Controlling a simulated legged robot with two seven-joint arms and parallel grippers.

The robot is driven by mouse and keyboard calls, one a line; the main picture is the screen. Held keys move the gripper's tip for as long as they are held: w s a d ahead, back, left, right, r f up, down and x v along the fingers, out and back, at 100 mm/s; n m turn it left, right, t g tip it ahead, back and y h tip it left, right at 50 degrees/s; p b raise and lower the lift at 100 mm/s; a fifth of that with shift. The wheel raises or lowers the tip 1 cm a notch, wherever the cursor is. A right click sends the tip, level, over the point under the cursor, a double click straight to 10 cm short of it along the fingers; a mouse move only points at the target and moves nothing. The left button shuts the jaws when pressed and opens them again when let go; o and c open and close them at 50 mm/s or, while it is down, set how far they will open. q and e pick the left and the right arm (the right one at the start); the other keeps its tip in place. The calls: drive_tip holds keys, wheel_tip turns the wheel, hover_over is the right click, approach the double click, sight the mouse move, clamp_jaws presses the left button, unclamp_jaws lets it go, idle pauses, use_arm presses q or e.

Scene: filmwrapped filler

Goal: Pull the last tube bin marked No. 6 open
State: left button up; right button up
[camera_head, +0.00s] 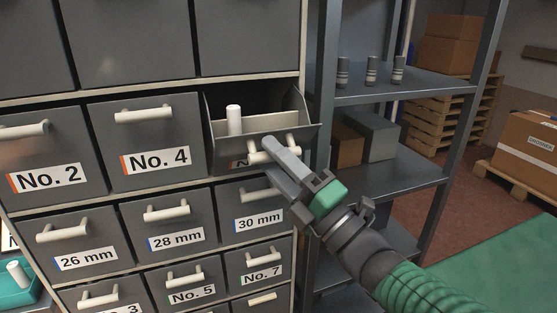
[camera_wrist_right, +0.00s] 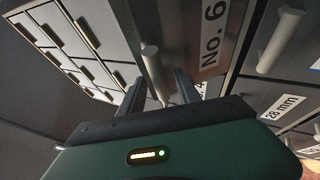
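The grey tube bin No. 6 (camera_head: 304,133) is at the upper right of the cabinet in the head view, tipped out at its top. A white tube (camera_head: 234,120) stands in it. Its label is mostly hidden there, but the wrist view shows the No. 6 label (camera_wrist_right: 213,38). The bin's pale bar handle (camera_head: 259,157) also shows in the wrist view (camera_wrist_right: 151,62). My right gripper (camera_head: 268,158) is at this handle, its fingers apart on either side of the bar, with some gap visible. My left gripper is not in view.
Shut bins No. 2 (camera_head: 82,201) and No. 4 (camera_head: 117,176) are to the left, with smaller drawers below. A grey shelf rack (camera_head: 432,86) with several small cylinders stands close on the right. A teal tray (camera_head: 38,291) is at the lower left.

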drive_tip(key=shift+w+d, duration=0.1)
drive_tip(key=shift+d, duration=0.15)
use_arm(q)
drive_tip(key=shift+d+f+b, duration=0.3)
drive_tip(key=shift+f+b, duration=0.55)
drive_tip(key=shift+b, duration=0.05)
use_arm(e)
drive_tip(key=v, duration=1.7)
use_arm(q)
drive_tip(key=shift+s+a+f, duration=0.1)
use_arm(e)
drive_tip(key=shift+a, duration=0.25)
